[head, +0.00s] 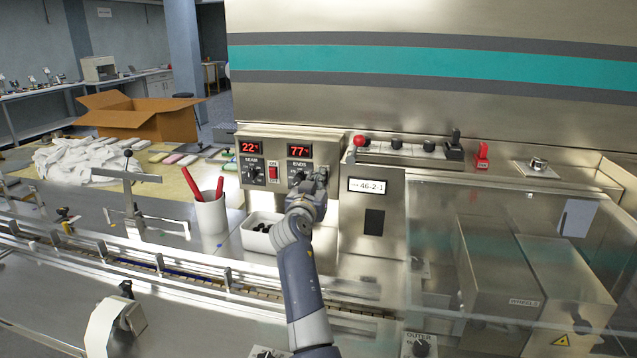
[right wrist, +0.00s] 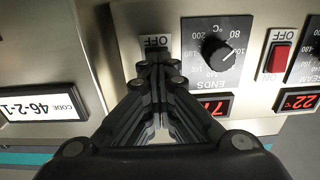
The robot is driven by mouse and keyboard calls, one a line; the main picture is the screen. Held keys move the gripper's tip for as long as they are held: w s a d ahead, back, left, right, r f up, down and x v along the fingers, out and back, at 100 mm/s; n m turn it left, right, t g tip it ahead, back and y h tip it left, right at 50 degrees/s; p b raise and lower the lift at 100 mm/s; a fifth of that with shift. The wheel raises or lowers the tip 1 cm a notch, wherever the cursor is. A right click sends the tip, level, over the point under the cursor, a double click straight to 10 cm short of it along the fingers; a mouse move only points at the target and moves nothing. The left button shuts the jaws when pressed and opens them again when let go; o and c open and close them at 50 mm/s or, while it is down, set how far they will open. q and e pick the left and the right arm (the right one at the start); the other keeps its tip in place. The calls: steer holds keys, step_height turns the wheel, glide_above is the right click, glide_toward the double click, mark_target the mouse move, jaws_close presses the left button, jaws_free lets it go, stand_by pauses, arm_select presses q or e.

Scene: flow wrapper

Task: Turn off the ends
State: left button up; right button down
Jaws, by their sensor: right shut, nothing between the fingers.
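The control panel (head: 285,150) on the machine has a SEAM side reading 22 and an ENDS side whose red display (head: 299,151) reads 77. The ENDS dial (right wrist: 228,53) shows upside down in the right wrist view, beside my right gripper (right wrist: 158,68). My right gripper (head: 321,176) is shut and empty, with its fingertips at the panel just below an OFF label (right wrist: 157,40) in the wrist view. The ENDS switch is hidden behind the fingertips, so its position and any touching cannot be told. My left gripper is not in view.
The red SEAM switch (head: 273,172) sits between the two dials. A white bin (head: 256,240) and a cup with red-handled tools (head: 210,214) stand below the panel. A code display (head: 367,186) and a red knob (head: 360,141) are to the right.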

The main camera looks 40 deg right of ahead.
steer(key=shift+s+d+f, duration=0.1)
steer(key=shift+d+f, duration=0.05)
steer(key=shift+f, duration=0.1)
stand_by(0.7)
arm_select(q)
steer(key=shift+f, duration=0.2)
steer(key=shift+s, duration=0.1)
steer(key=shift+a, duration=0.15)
